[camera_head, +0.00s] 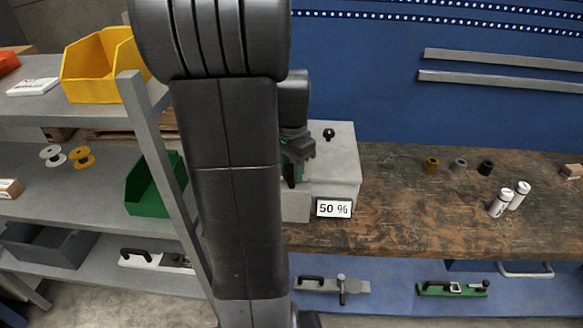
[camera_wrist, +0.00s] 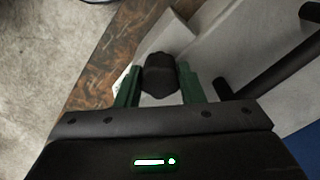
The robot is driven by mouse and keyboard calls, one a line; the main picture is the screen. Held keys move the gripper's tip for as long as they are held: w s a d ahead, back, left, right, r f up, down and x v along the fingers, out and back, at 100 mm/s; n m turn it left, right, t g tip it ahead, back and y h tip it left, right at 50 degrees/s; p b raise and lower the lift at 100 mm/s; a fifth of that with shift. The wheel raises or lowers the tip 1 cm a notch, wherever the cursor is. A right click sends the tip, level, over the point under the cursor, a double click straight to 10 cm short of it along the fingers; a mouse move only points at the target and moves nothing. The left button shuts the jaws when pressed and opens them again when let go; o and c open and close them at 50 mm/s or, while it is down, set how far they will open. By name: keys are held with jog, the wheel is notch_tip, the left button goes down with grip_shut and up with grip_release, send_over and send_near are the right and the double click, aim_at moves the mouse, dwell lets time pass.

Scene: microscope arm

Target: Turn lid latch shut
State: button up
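My gripper (camera_wrist: 160,78) has two green fingers standing apart in the wrist view. A black rounded knob (camera_wrist: 160,76) shows between them, with thin gaps on both sides; I take it to be the latch but cannot be sure. In the head view my gripper (camera_head: 295,168) is at the left side of a grey box (camera_head: 341,178) on the bench. My arm hides the box's left part.
A black bar handle (camera_wrist: 278,68) rises close to the right finger. Shelves with a green bin (camera_head: 157,188) and a yellow bin (camera_head: 103,65) stand at left.

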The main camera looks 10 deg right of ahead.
jog(key=shift+c, duration=0.9)
jog(key=shift+n, duration=0.3)
jog(key=n, duration=0.3)
jog(key=shift+n+p, duration=0.3)
jog(key=shift+p, duration=0.05)
jog(key=n, duration=0.4)
jog(key=shift+n, duration=0.3)
jog(key=n+p, duration=0.1)
jog(key=n, duration=0.3)
jog(key=shift+n, duration=2.5)
jog(key=o, duration=1)
